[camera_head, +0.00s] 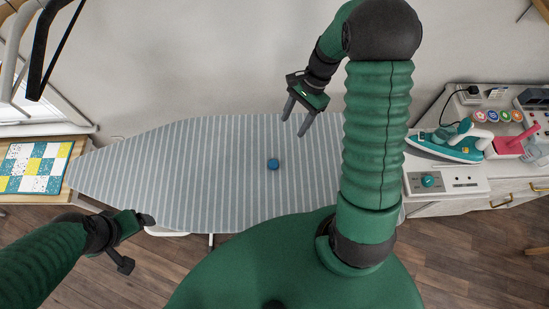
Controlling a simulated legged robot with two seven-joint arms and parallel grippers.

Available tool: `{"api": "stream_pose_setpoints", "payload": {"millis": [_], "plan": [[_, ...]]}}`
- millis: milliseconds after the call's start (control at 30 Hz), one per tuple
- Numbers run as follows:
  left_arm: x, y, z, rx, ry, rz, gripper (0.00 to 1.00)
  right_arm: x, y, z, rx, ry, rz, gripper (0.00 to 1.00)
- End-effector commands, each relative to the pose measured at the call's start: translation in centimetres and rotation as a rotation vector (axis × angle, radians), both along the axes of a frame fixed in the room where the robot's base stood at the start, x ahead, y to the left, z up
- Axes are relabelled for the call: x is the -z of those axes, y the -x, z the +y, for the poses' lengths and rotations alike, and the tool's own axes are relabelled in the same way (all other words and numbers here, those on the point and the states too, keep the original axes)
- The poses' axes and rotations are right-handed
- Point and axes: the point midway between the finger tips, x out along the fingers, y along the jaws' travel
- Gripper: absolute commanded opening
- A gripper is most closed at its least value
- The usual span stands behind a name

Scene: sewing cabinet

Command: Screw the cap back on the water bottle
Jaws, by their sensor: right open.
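A small round blue thing (273,164) sits on the striped ironing board, near its middle. It looks like a bottle cap seen from above, but it is too small to tell whether a bottle is under it. I cannot make out a separate water bottle. My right gripper (296,118) is open and empty over the far side of the board, up and to the right of the blue thing, apart from it. My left gripper (138,242) is open and empty off the board's near left edge, well away from the blue thing.
The grey striped ironing board (200,160) is otherwise clear. On the right, a teal iron (452,146) stands by a cabinet with thread spools (491,116) and a pink tool (515,142). A patchwork quilt piece (35,168) lies at left. Dark hangers (42,50) hang upper left.

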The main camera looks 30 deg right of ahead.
Motion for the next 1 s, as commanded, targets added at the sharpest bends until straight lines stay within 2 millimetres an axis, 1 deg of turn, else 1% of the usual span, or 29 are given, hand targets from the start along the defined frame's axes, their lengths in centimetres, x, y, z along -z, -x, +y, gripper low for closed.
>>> {"api": "stream_pose_setpoints", "payload": {"millis": [167, 267, 367, 600, 733, 833, 1000], "plan": [[0.2, 0.0, 0.0, 0.000, 0.000, 0.001, 0.79, -0.1, -0.1, 1.0, -0.010, 0.009, -0.001, 0.55], [0.0, 0.0, 0.0, 0.000, 0.000, 0.001, 0.79, 0.3, -0.1, 1.6, -0.012, 0.013, 0.000, 0.55], [-0.3, 0.0, 0.0, -0.001, 0.000, 0.001, 0.79, 1.9, 0.0, 2.3, -0.014, 0.010, 0.004, 0.55], [-1.0, 0.0, 0.0, -0.001, 0.000, 0.000, 0.79, 7.0, 0.4, 3.4, -0.013, 0.003, 0.002, 0.55], [-1.3, 0.0, 0.0, -0.001, 0.000, 0.000, 0.79, 9.4, 0.6, 4.2, -0.013, 0.001, 0.001, 0.55], [-1.4, 0.0, 0.0, 0.000, 0.000, 0.000, 0.79, 10.5, 0.6, 4.7, -0.012, 0.004, 0.000, 0.55], [-1.4, 0.0, 0.0, 0.000, 0.000, 0.000, 0.79, 10.7, 0.6, 5.2, -0.014, 0.010, -0.003, 0.55]]}}
